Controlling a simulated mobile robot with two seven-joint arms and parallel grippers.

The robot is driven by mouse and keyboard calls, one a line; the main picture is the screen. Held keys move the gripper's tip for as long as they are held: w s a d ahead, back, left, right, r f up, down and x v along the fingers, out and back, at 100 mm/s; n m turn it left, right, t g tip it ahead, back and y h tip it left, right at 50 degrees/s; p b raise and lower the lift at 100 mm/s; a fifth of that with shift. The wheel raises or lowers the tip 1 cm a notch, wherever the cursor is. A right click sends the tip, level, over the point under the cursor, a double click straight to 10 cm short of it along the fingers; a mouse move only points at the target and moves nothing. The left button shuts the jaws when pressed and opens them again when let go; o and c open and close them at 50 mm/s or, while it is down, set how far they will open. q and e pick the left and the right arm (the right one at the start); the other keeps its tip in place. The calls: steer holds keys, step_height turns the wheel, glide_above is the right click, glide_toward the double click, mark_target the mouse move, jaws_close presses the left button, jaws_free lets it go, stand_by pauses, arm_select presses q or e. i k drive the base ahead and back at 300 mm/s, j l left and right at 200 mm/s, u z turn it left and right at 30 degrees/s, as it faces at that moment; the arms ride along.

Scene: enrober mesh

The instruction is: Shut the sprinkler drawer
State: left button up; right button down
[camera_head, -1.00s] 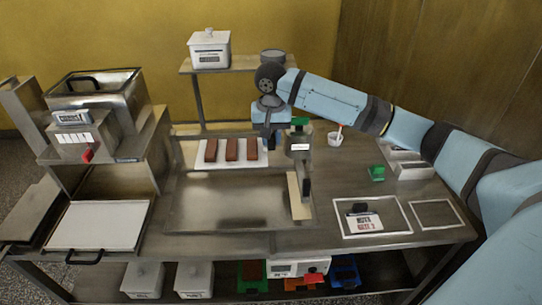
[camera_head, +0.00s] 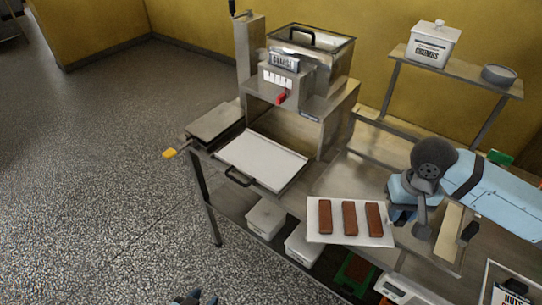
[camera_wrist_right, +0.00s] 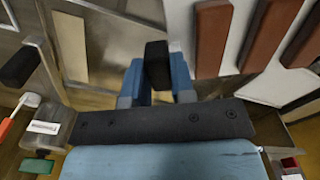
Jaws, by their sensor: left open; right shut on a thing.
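A flat white drawer-like tray (camera_head: 264,160) with a black front handle (camera_head: 238,177) sticks out in front of the steel enrober (camera_head: 300,85); I cannot tell whether it is the sprinkler drawer, as no label shows. My right gripper (camera_head: 402,214) is at the right side of a white plate (camera_head: 318,232) bearing three brown bars. In the right wrist view my right gripper (camera_wrist_right: 157,88) is shut on a black handle (camera_wrist_right: 157,62) beside that plate (camera_wrist_right: 272,88). My left gripper (camera_head: 192,299) is open and empty at the bottom edge, mostly cut off, well below the white drawer tray.
A beige strip (camera_head: 449,228) lies right of my right gripper. A crumbs box (camera_head: 433,41) and a round bowl (camera_head: 499,74) stand on the back shelf. White bins (camera_head: 266,218) sit under the table. A yellow-handled part (camera_head: 170,153) juts out left. The floor left is clear.

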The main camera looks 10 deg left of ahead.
mark_target(263, 158)
steer(key=i+j, duration=0.1)
steer(key=j, duration=0.4)
steer(key=i+j, duration=0.1)
steer(key=j, duration=0.35)
steer(key=i+j, duration=0.1)
steer(key=j, duration=0.4)
steer(key=i+j, duration=0.1)
steer(key=j, duration=0.35)
